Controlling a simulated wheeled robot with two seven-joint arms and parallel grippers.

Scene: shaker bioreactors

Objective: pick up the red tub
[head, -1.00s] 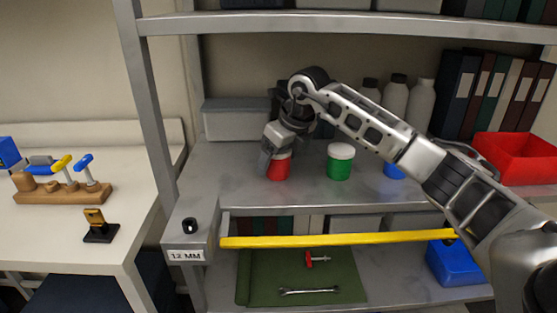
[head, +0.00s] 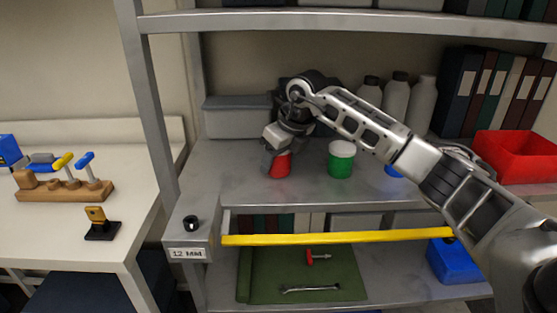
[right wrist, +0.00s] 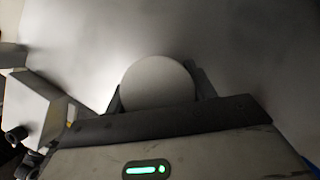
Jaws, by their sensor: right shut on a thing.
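The red tub (head: 280,166) is on the metal shelf in the head view, tilted a little. My right gripper (head: 275,151) is shut on its upper part from above, hiding its top in that view. In the right wrist view the tub's round pale lid (right wrist: 159,84) sits between the two dark fingers. I cannot tell for sure whether the tub's base touches the shelf. My left gripper does not show.
A green tub (head: 340,162) with a white lid stands to the right, and a blue tub (head: 393,171) is partly behind my arm. A grey box (head: 236,118) stands at the back. A yellow bar (head: 340,237) runs along the shelf's front. A red bin (head: 515,158) is at far right.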

